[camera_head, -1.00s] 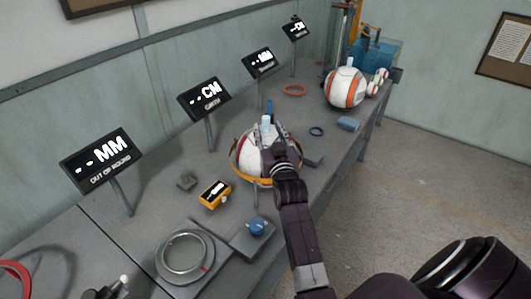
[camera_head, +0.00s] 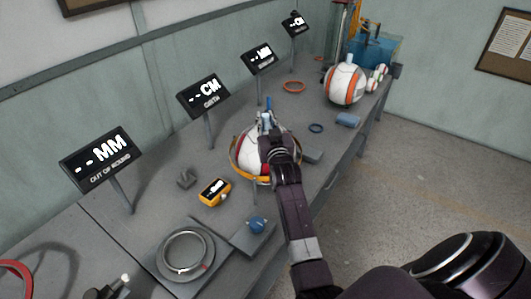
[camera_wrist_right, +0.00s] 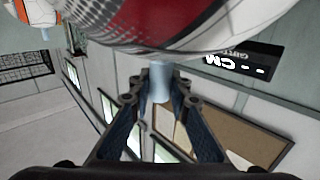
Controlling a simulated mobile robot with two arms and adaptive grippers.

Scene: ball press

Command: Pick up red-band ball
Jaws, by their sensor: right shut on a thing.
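The red-band ball (camera_head: 245,150) is white with a dark red band and sits inside a yellow-orange ring stand (camera_head: 262,181) on the bench. My right gripper (camera_head: 266,122) reaches over it, and my wrist covers much of its near side. In the right wrist view the ball (camera_wrist_right: 190,22) fills the top, its red band showing. A light blue stem (camera_wrist_right: 158,82) joins the ball and stands between my right fingers (camera_wrist_right: 162,78), which are shut on it. My left gripper is not in view.
An orange-band ball (camera_head: 345,84) stands farther back near a blue water tank (camera_head: 376,48) and small balls (camera_head: 377,80). A yellow gauge (camera_head: 214,192), metal ring fixture (camera_head: 185,252) and blue knob (camera_head: 257,225) are nearer. Display signs (camera_head: 203,95) line the wall side.

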